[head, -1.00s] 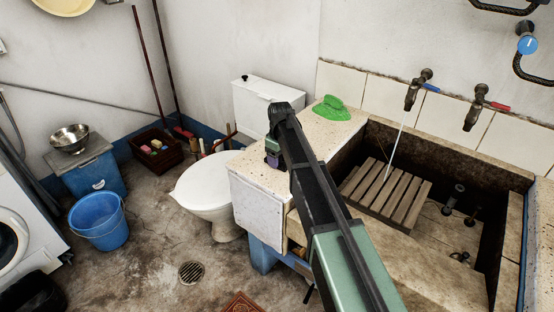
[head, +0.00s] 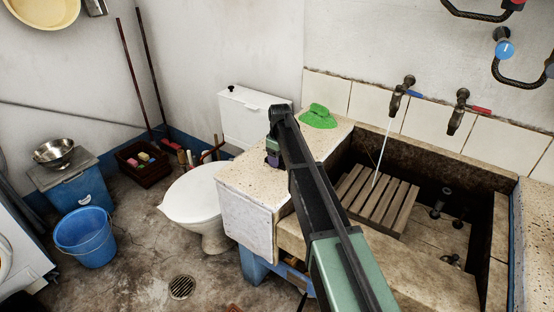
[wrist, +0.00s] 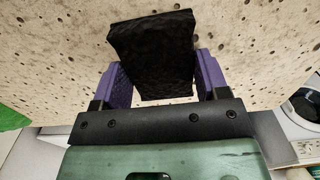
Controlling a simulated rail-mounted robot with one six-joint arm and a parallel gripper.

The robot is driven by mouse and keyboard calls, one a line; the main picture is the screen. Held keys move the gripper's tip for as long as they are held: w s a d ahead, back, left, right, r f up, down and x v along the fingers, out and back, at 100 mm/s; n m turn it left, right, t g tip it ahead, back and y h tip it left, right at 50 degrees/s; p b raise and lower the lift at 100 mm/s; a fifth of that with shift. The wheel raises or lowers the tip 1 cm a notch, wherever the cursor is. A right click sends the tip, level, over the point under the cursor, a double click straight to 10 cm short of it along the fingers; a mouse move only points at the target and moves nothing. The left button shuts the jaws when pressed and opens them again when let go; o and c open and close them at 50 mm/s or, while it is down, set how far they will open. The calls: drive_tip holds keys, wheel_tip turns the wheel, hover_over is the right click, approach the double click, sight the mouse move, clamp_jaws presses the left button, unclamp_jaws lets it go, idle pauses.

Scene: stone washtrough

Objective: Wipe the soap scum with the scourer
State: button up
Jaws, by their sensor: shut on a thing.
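My gripper (head: 272,153) is low over the left end of the speckled stone ledge (head: 240,178) beside the trough. In the wrist view, its purple fingers are shut on a black, rough-faced block (wrist: 153,55), which I take to be the scourer. In the head view my arm hides this block. I cannot tell whether it touches the stone. The ledge also fills most of the wrist view (wrist: 260,55), pale with dark pits. I cannot make out a distinct patch of soap scum on it.
A green object (head: 318,117) lies on the ledge's far end near the wall. The sunken trough to the right holds a wooden slatted rack (head: 380,198), with water running from the left tap (head: 402,95). A toilet (head: 193,195) stands left of the ledge.

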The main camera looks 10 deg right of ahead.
sight(259, 180)
drive_tip(key=shift+s+a, duration=1.45)
drive_tip(key=shift+a, duration=0.1)
drive_tip(key=shift+c, duration=0.3)
drive_tip(key=shift+s+a+f, duration=0.15)
drive_tip(key=shift+s+a, duration=1.5)
drive_tip(key=s+a, duration=0.2)
drive_tip(key=shift+a, duration=0.35)
wheel_tip(259, 180, up, 6)
drive_tip(key=p, duration=0.6)
drive_tip(key=shift+d, duration=0.1)
wheel_tip(259, 180, up, 3)
drive_tip(key=p, duration=0.3)
